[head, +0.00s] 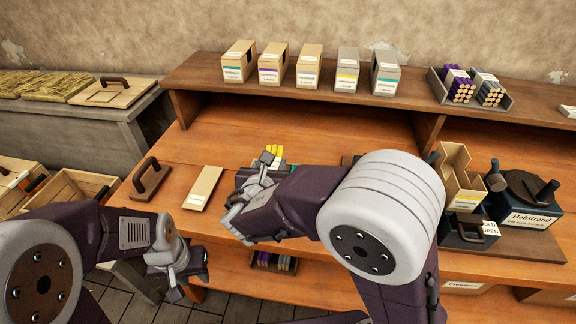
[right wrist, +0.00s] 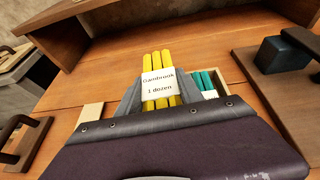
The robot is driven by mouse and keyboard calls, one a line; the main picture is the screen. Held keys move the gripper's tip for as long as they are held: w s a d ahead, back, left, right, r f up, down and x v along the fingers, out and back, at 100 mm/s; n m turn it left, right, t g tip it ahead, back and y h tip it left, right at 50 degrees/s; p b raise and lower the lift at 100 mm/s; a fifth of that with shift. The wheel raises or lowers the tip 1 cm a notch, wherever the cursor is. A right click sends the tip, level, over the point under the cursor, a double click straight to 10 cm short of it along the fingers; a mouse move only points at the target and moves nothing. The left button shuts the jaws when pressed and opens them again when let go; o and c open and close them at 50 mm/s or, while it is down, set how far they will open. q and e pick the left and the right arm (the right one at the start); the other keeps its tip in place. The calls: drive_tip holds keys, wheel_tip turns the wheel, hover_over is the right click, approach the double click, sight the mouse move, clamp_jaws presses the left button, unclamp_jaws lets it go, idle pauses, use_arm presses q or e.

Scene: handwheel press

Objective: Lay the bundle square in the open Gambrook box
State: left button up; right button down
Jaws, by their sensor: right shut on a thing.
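The bundle is a set of yellow sticks in a white band reading "Gambrook 1 dozen" (right wrist: 158,84); its yellow ends also show in the head view (head: 275,150). My right gripper (head: 258,178) is shut on it above the bench, and a dark edge hides its lower part in the wrist view. An open tan box with raised flaps (head: 457,172) stands at the right beside the dark press; its label is too small to read. My left gripper (head: 182,264) is low at the front left, apart from the bundle; its jaw gap is unclear.
Teal sticks (right wrist: 204,82) lie right of the bundle. A flat tan piece (head: 203,188) and a dark-handled board (head: 150,179) lie left. The "Hobstrand" drum (head: 525,200) stands far right. Closed boxes (head: 308,66) line the shelf. The bench behind is clear.

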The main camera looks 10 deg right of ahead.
drive_tip(key=w+a+f, duration=0.1)
drive_tip(key=a+f, duration=0.1)
drive_tip(key=a, duration=0.1)
drive_tip(key=shift+w+f, duration=0.15)
drive_tip(key=shift+w, duration=0.25)
wheel_tip(320, 180, down, 3)
drive_tip(key=shift+d+r+b, duration=0.1)
drive_tip(key=shift+r+b, duration=0.1)
drive_tip(key=shift+b, duration=0.4)
drive_tip(key=shift+f, duration=0.35)
drive_tip(key=shift+s+f, duration=0.1)
drive_tip(key=c, duration=1.2)
unclamp_jaws()
drive_tip(key=shift+f+b, duration=0.1)
drive_tip(key=shift+b, duration=0.2)
drive_tip(key=o, duration=0.4)
drive_tip(key=shift+o, duration=0.2)
